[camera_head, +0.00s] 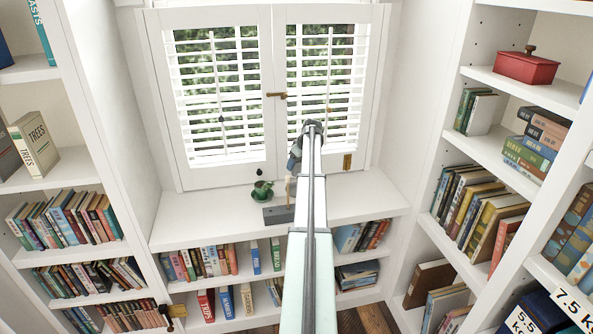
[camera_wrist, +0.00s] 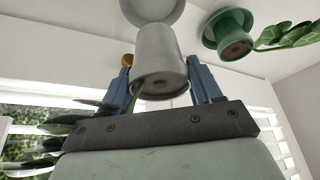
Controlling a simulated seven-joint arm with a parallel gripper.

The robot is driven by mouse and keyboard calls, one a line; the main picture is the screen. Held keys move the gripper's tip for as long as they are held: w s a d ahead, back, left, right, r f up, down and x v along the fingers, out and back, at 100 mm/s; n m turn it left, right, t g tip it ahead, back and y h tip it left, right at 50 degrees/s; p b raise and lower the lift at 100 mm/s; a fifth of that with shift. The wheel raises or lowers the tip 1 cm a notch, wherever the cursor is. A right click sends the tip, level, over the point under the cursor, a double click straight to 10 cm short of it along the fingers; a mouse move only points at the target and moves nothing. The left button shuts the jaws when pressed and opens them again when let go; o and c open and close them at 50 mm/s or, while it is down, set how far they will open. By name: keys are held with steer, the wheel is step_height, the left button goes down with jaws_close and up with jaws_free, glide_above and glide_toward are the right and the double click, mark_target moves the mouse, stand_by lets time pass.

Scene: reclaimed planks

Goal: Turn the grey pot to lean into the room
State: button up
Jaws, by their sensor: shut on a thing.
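The grey pot (camera_wrist: 160,60) is in the wrist view, between the blue fingers of my gripper (camera_wrist: 160,72), which is shut on it. Its soil-filled mouth points down in that picture, and green leaves (camera_wrist: 65,126) hang from it at lower left. A pale round saucer (camera_wrist: 152,10) shows at its far end; I cannot tell whether the pot rests on it. In the head view my gripper (camera_head: 295,158) is over the window sill, in front of the shutters. The grey pot is not clear there, seemingly hidden by my arm.
A green pot (camera_head: 262,187) with a leafy plant stands on the white sill (camera_head: 195,215); it also shows in the wrist view (camera_wrist: 230,32). A low grey box (camera_head: 279,214) is near the sill's front edge. Bookshelves flank both sides. The sill's left part is clear.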

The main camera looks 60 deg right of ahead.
mark_target(296, 174)
steer(key=shift+r, duration=1.75)
steer(key=shift+w+a+f, duration=0.15)
steer(key=shift+m, duration=0.7)
steer(key=f, duration=0.3)
steer(key=a+f, duration=0.1)
steer(key=f, duration=0.2)
steer(key=a+f, duration=0.1)
steer(key=f, duration=0.2)
steer(key=shift+f, duration=0.3)
steer(key=shift+d+r+m+g+h, duration=0.15)
steer(key=shift+d+m+g+h, duration=0.15)
steer(key=shift+d+m+h, duration=0.7)
steer(key=shift+d+r+m, duration=0.1)
steer(key=shift+d+m, duration=0.1)
steer(key=shift+m, duration=0.9)
steer(key=shift+f, duration=1.5)
